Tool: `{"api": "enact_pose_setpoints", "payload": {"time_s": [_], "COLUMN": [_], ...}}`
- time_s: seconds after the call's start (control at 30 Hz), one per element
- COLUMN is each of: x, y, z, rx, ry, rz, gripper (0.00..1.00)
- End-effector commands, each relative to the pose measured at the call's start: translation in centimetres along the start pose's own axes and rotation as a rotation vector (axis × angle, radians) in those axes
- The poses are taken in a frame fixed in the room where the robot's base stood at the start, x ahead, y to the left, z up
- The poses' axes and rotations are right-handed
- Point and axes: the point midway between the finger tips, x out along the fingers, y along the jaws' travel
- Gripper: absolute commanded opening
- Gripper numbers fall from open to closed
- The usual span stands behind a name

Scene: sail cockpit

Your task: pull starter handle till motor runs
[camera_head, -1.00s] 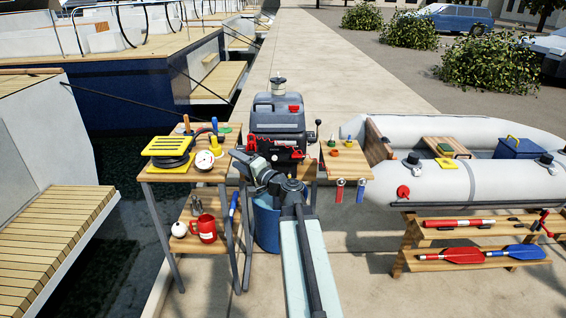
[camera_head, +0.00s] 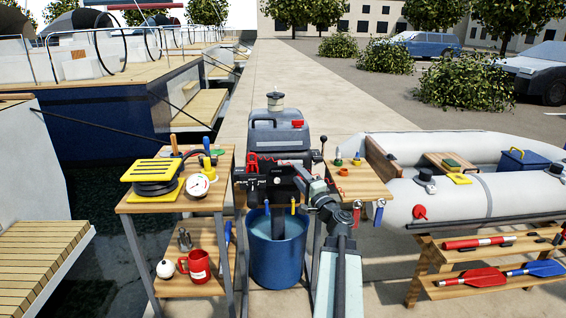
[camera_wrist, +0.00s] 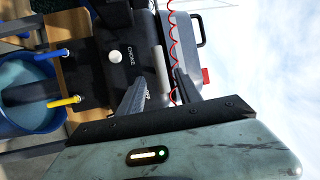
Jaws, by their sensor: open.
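The outboard motor stands in the middle of the head view, with a grey top (camera_head: 277,138) and a black front panel (camera_head: 262,188). In the wrist view the panel carries a white round knob (camera_wrist: 115,57) beside the word CHOKE. My gripper (camera_wrist: 161,82) is open, its two dark fingers in front of the panel, with nothing visibly held between them. In the head view my arm reaches in from the lower right towards the panel's right part and partly covers it. I cannot clearly pick out the starter handle in either view. A red coiled cord (camera_wrist: 172,45) runs beyond the fingertips.
A blue bucket (camera_head: 278,262) stands under the motor. A wooden stand (camera_head: 205,200) on the left holds a yellow-framed item, a gauge and a red mug (camera_head: 197,266). A small wooden shelf (camera_head: 362,182) is close on the right. An inflatable boat (camera_head: 450,200) lies beyond.

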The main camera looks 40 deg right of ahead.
Motion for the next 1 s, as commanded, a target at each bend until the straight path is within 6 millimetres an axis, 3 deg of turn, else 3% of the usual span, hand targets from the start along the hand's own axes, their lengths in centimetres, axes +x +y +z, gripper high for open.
{"api": "enact_pose_setpoints", "payload": {"time_s": [0.27,0.63,0.9,0.93,1.0], "x": [0.9,7.0,7.4,7.4,7.4], "y": [-0.1,-0.1,0.0,0.0,0.0], "z": [-0.5,-0.9,-0.9,-0.9,-0.9], "rx": [-0.001,-0.002,-0.003,-0.003,-0.003], "ry": [0.006,0.010,0.012,0.012,0.012], "rz": [0.001,0.001,0.001,0.001,0.001], "gripper": [0.41,0.41,0.41,0.39,0.19]}}
